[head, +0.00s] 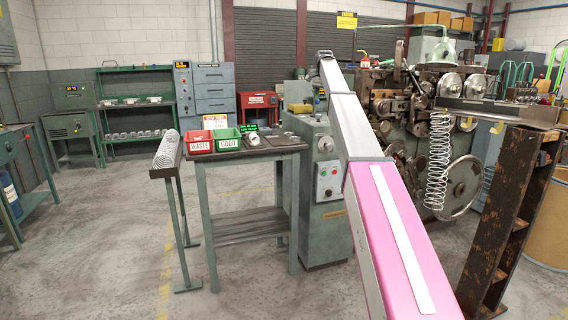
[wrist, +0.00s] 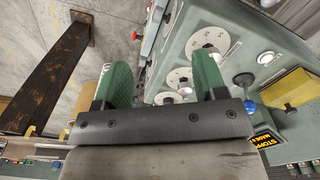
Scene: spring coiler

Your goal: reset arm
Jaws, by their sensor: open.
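My gripper (wrist: 163,68) shows in the wrist view as two green fingers set wide apart on a dark bar. Nothing is held between them. Beyond them is a grey-green machine panel with round white dials (wrist: 208,53); I cannot tell the distance to it. In the head view my pink and white arm (head: 385,240) reaches up from the bottom right, with its far end raised beside the spring coiler (head: 408,145). The gripper itself is not clear in that view.
A green table (head: 243,153) carries a red WASTE bin (head: 199,142) and a green GOOD bin (head: 228,140). A long spring (head: 438,160) hangs at a rusty stand (head: 515,190). Another coil (head: 166,150) lies on a narrow stand.

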